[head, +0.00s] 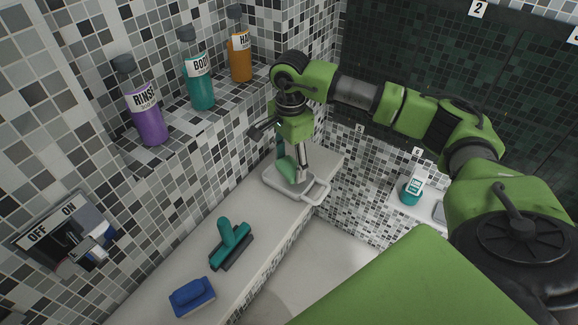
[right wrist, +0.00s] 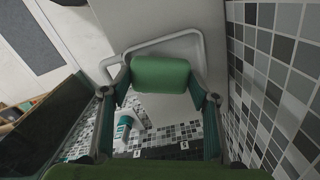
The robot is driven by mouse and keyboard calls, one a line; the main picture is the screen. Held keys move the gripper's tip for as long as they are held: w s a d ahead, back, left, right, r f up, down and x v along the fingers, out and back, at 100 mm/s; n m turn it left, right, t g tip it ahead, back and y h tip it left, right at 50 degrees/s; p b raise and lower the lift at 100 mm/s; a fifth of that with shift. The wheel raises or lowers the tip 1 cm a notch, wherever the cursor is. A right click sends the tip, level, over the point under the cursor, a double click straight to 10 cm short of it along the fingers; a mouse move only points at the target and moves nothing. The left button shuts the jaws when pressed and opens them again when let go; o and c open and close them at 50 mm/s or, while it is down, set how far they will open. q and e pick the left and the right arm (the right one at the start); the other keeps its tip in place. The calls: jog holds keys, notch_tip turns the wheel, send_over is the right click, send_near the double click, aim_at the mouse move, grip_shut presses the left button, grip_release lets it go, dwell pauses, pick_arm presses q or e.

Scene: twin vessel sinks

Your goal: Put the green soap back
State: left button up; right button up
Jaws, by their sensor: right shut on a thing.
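The green soap (head: 287,168) is a rounded green bar held between the fingers of my right gripper (head: 293,170). In the right wrist view the soap (right wrist: 160,73) sits across between both fingers of the shut gripper (right wrist: 162,84). In the head view the gripper points down over a white tray (head: 270,181) with a loop handle at the far end of the white ledge. The soap appears at or just above the tray; I cannot tell whether it touches. My left gripper is not in view.
A teal squeegee-like tool (head: 231,243) and a blue brush (head: 192,297) lie on the ledge (head: 180,258). Purple (head: 148,115), teal (head: 200,85) and orange (head: 240,55) bottles stand on the wall shelf. A small teal bottle (head: 411,190) stands at right.

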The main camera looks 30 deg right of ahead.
aim_at(289, 163)
jog(key=shift+w+d+f, duration=0.1)
jog(key=shift+w+f, duration=0.3)
jog(key=shift+f, duration=0.15)
notch_tip(289, 163, down, 3)
jog(key=shift+p, duration=0.95)
jog(key=shift+w+f, duration=0.1)
jog(key=shift+f, duration=0.2)
jog(key=o, duration=0.9)
jog(key=shift+c, duration=0.2)
